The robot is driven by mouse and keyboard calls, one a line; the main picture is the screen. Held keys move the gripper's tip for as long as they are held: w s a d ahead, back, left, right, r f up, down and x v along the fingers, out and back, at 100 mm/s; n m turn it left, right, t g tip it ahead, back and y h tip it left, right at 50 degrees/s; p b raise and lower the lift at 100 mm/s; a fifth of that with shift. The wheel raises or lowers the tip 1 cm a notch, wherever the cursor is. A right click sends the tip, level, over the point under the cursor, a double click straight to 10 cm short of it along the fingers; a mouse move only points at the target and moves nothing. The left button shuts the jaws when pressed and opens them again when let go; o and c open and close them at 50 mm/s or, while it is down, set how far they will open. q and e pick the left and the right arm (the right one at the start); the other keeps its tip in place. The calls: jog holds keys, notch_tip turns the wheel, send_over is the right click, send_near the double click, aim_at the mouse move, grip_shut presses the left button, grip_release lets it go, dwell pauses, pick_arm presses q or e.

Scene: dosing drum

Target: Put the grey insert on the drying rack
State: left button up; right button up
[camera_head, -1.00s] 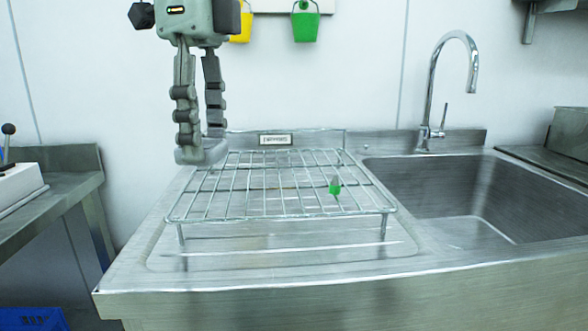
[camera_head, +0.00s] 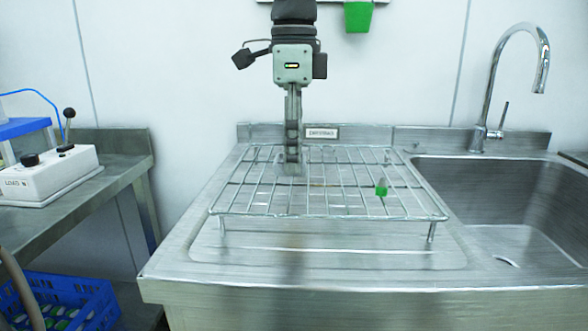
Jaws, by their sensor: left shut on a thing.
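My left gripper (camera_head: 292,157) points straight down over the back left part of the wire drying rack (camera_head: 330,217). Its fingers are seen edge-on and are shut on the grey insert (camera_head: 290,170). The insert is a small grey piece at the fingertips, mostly hidden and hard to make out against the wires. It is at or just above the wires; I cannot tell whether it touches them. A small piece with a green base and grey top (camera_head: 381,188) is on the right part of the rack. My right gripper is not in view.
The rack stands on a steel drainboard left of the sink (camera_head: 490,190) and its tap (camera_head: 485,100). A label (camera_head: 322,132) is on the back ledge. At left are a bench with a white control box (camera_head: 45,178) and a blue crate (camera_head: 75,290) below. The rack's front is clear.

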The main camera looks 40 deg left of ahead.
pick_arm(q)
notch_tip(320, 180, down, 3)
jog(key=shift+f, duration=0.6)
jog(key=o, duration=1.1)
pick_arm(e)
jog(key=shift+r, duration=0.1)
pick_arm(q)
notch_tip(320, 180, up, 11)
jog(key=shift+r+p, duration=0.15)
jog(key=shift+p, duration=0.25)
jog(key=shift+r, duration=0.45)
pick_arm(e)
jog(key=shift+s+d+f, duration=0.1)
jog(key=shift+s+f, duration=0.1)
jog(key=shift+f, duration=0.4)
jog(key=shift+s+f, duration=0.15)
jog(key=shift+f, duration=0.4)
